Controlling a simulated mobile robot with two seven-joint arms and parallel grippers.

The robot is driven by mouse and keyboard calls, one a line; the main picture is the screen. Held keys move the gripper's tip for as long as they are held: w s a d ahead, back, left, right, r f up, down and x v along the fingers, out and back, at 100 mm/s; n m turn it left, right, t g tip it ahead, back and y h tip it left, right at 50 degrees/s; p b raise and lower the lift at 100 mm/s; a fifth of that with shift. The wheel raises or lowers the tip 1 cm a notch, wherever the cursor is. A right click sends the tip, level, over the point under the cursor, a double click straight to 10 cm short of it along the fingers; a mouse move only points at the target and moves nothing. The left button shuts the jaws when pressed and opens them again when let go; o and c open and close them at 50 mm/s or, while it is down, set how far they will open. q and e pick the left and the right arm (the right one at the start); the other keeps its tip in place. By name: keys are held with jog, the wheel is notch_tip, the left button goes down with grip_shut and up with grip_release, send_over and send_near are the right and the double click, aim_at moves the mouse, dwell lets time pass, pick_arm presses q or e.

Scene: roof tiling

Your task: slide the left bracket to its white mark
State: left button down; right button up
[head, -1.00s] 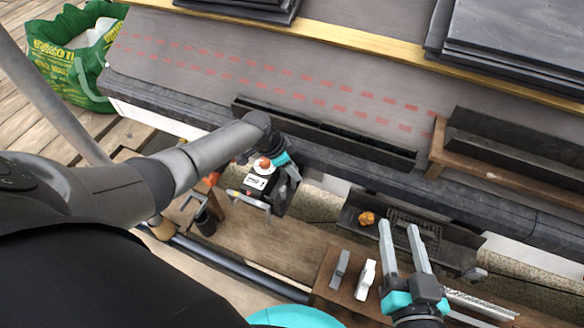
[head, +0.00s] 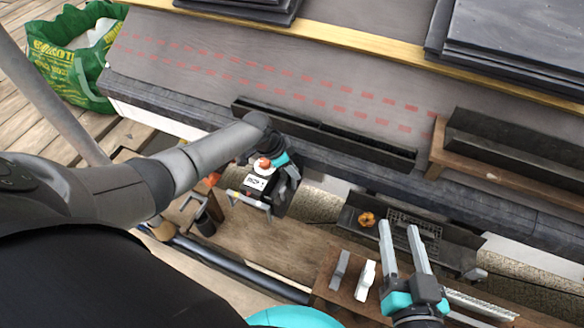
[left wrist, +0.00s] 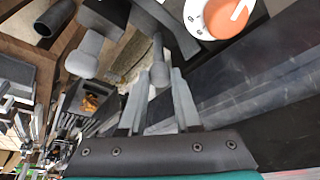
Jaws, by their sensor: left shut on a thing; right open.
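My left gripper (head: 290,182) is low beside the dark roof edge, partly hidden by its own arm in the head view. In the left wrist view its two fingers (left wrist: 158,95) are closed around a grey rod with a rounded end (left wrist: 158,72), which seems to be part of the left bracket. The rest of the bracket is hard to make out. I cannot pick out the white mark in either view. My right gripper (head: 398,230) is open and empty, its fingers in front of the dark tray.
A white dial with an orange knob (left wrist: 228,15) is close to the left fingers. A dark tray (head: 455,258) holds a crumpled orange item (head: 367,219). Grey and white pieces (head: 365,280) lie on a brown board. Slates (head: 520,45) are stacked on the roof. A green bag (head: 75,60) stands far left.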

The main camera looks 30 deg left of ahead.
dwell(0.8)
pick_arm(q)
jog(key=shift+w+d+p, duration=0.1)
jog(key=shift+d+p, duration=0.75)
jog(key=shift+d, duration=1.2)
pick_arm(e)
jog(key=shift+w+d+f+g+h, duration=0.1)
jog(key=shift+d+f+g+h, duration=0.3)
jog(key=shift+g, duration=0.3)
jog(key=shift+d+f+g+h, duration=0.3)
jog(key=shift+f+g, duration=0.1)
jog(key=shift+g, duration=0.3)
pick_arm(q)
jog(key=c, duration=0.9)
grip_release()
jog(key=shift+a+r, duration=0.1)
